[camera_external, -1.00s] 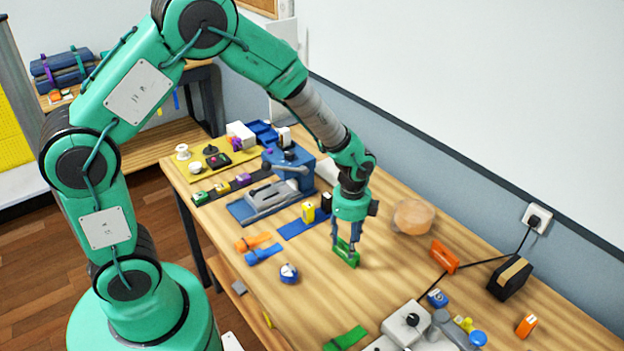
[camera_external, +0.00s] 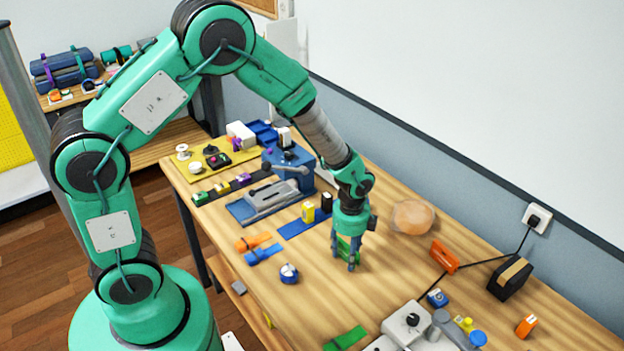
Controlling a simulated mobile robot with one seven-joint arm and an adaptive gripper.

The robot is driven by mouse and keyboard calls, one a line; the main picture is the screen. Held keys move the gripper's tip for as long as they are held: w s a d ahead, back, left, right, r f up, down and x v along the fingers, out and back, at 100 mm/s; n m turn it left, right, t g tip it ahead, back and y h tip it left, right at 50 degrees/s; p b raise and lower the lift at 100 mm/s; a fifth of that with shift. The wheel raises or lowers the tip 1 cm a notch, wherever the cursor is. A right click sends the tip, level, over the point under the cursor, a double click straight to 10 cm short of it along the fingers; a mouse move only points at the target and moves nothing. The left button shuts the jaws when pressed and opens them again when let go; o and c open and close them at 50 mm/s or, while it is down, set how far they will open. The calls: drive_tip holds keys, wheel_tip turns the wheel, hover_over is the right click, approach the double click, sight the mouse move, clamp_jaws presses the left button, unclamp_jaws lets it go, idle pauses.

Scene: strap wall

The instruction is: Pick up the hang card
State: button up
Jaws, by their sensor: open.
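A small green card-like piece (camera_external: 347,248) stands on the wooden table below my wrist; I take it for the hang card, though its print is too small to read. My gripper (camera_external: 344,258) points straight down at it. The fingers are open, one on either side of the green piece, with their tips low near the tabletop. The fingers hide part of the piece, and I cannot tell whether they touch it.
A blue-and-white roll (camera_external: 289,273) and orange strap (camera_external: 253,241) lie left. A blue press (camera_external: 288,165) stands behind. A grey device (camera_external: 405,323) is in front.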

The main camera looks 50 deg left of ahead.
sight(348, 248)
idle(0.3)
drive_tip(key=c, duration=0.9)
drive_tip(key=shift+o, duration=0.2)
drive_tip(key=shift+r+p, duration=0.85)
drive_tip(key=shift+r, duration=4.2)
